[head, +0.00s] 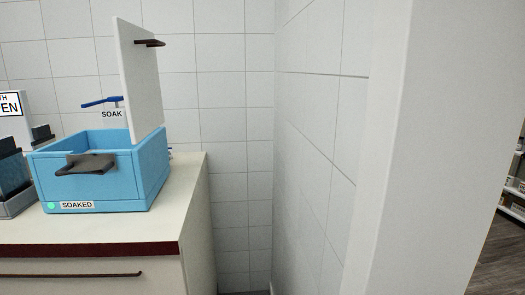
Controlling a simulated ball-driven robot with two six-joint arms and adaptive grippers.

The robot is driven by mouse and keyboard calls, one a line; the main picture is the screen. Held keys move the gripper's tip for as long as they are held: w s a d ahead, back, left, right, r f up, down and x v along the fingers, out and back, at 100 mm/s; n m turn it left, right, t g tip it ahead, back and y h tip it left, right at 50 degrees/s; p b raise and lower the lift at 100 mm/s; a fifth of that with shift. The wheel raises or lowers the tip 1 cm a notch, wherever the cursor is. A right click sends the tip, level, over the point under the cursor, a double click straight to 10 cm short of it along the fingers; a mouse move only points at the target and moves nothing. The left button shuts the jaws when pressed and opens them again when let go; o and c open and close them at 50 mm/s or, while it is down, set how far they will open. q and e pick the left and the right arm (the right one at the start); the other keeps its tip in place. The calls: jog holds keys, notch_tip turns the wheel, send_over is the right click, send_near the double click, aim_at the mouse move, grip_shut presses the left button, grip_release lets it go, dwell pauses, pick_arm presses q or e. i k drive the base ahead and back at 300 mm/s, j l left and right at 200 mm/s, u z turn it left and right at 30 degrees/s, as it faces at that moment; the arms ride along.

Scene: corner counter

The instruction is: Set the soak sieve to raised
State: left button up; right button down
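A blue open-topped box (105,182) stands on the counter at the left, with a "SOAKED" label (78,205) and a small green light (51,206) low on its front. A dark grey flat piece (86,163) projects from its front wall. A white panel (141,80) with a dark handle (150,43) stands upright, slightly tilted, at its right side. A blue lever (102,102) shows behind the box, roughly level, above a "SOAK" label (112,114). I cannot make out a sieve; the inside of the box is mostly hidden. Neither of my grippers is in view.
The counter (182,195) has a dark front edge (90,250) and a drawer handle (70,275) below. Grey containers (14,180) and a partly cut-off sign (10,104) stand at far left. A tiled wall corner and white pillar (425,150) are right; shelves (515,185) lie beyond.

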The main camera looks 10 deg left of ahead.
aim_at(101, 163)
jog(key=u, duration=1.25)
